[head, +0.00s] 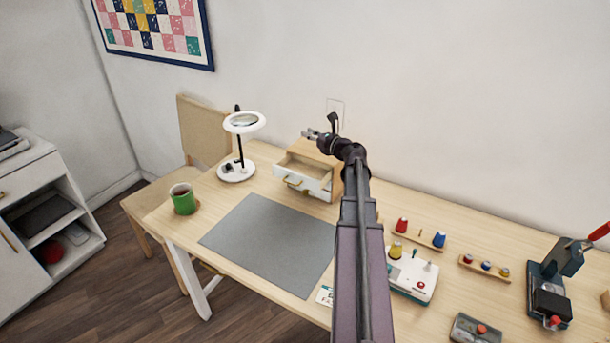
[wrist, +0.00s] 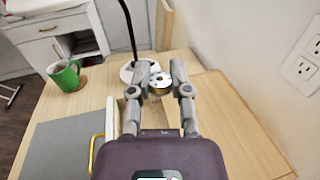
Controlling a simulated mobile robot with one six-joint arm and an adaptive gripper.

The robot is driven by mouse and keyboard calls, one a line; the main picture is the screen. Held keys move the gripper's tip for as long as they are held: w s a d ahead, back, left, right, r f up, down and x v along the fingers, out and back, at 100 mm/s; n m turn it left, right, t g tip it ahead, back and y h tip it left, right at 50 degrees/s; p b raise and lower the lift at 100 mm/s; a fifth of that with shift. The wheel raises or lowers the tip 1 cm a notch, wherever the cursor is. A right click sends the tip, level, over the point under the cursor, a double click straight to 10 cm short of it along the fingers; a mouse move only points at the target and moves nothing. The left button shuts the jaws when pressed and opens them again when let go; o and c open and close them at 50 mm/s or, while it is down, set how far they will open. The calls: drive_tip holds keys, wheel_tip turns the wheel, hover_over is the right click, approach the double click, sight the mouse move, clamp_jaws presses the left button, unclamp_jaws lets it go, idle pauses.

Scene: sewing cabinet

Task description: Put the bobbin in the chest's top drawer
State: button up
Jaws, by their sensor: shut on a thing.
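The bobbin (wrist: 160,82) is a small silvery disc with dark holes in its face. It is pinched between the two fingertips of my gripper (wrist: 159,78) in the wrist view. In the head view my gripper (head: 311,134) is over the back of the small wooden chest (head: 325,150), and the bobbin is too small to make out there. The chest's white-fronted drawer (head: 317,182) is pulled out toward the mat, and its inside looks empty. The drawer front's edge and a gold handle (wrist: 94,150) show at lower left in the wrist view.
A white ring lamp (head: 238,173) stands left of the chest. A green mug (head: 184,202) sits at the table's left end. A grey mat (head: 265,240) lies in front of the drawer. A small white machine (head: 414,277) and spool racks (head: 485,269) are on the right.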

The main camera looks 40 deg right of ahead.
drive_tip(key=shift+f+b, duration=2.55)
drive_tip(key=shift+f, duration=0.2)
drive_tip(key=o, duration=0.7)
drive_tip(key=shift+o, duration=0.2)
drive_tip(key=shift+s, duration=0.15)
drive_tip(key=s+d, duration=0.1)
drive_tip(key=s, duration=1)
drive_tip(key=shift+s+d, duration=0.3)
drive_tip(key=shift+d, duration=0.05)
